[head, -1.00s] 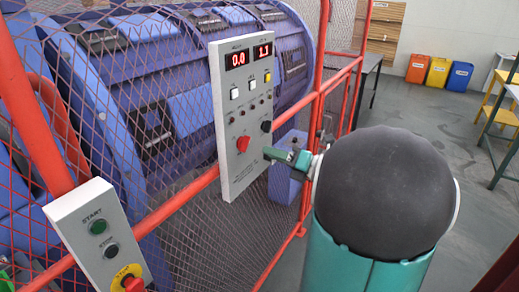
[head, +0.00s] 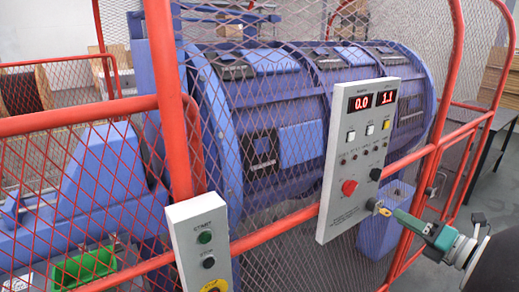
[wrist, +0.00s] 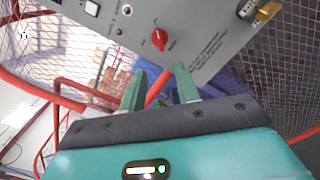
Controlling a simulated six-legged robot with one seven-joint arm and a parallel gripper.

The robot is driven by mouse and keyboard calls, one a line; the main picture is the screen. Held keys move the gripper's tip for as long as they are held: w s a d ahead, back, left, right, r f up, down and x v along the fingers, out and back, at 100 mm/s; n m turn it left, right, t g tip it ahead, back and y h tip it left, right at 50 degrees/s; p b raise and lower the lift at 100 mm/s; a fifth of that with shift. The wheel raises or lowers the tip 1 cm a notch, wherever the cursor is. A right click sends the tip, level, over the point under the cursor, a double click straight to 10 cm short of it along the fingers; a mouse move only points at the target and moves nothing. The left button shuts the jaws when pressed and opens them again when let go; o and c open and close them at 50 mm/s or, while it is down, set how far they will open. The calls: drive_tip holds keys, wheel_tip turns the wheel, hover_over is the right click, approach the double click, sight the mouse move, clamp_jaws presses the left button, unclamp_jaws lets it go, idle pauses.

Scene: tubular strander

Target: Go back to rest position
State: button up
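My gripper (head: 398,214) is at the lower right of the head view, by the lower right edge of the grey control panel (head: 350,205). In the wrist view my gripper (wrist: 160,84) has its two green fingers apart, with nothing between them. A key with a yellow tag (head: 383,211) sits at the panel's lower right corner, close to the fingertips in the head view. In the wrist view this key (wrist: 266,12) is at the top right, apart from the fingers. The red knob (head: 349,187) also shows in the wrist view (wrist: 159,39).
A red-framed mesh fence (head: 290,232) stands between me and the blue strander drum (head: 300,120). A START/STOP box (head: 199,240) is on the fence at lower centre. A table (head: 497,125) stands beyond the fence at right.

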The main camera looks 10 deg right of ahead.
drive_tip(key=a+f+n+g+y, duration=0.3)
drive_tip(key=a+n+g, duration=0.5)
drive_tip(key=a+n, duration=0.85)
drive_tip(key=s+a+n+g+h, duration=0.1)
drive_tip(key=s+a+n+h, duration=0.2)
drive_tip(key=n, duration=0.9)
drive_tip(key=s+a+f+n+g+h, duration=0.1)
drive_tip(key=s+a+n+h, duration=0.3)
drive_tip(key=a+n, duration=0.6)
drive_tip(key=n+g+h, duration=0.1)
drive_tip(key=n+h, duration=0.1)
drive_tip(key=shift+s+a+f+n, duration=0.2)
drive_tip(key=shift+s+f+n, duration=0.05)
drive_tip(key=shift+n, duration=0.1)
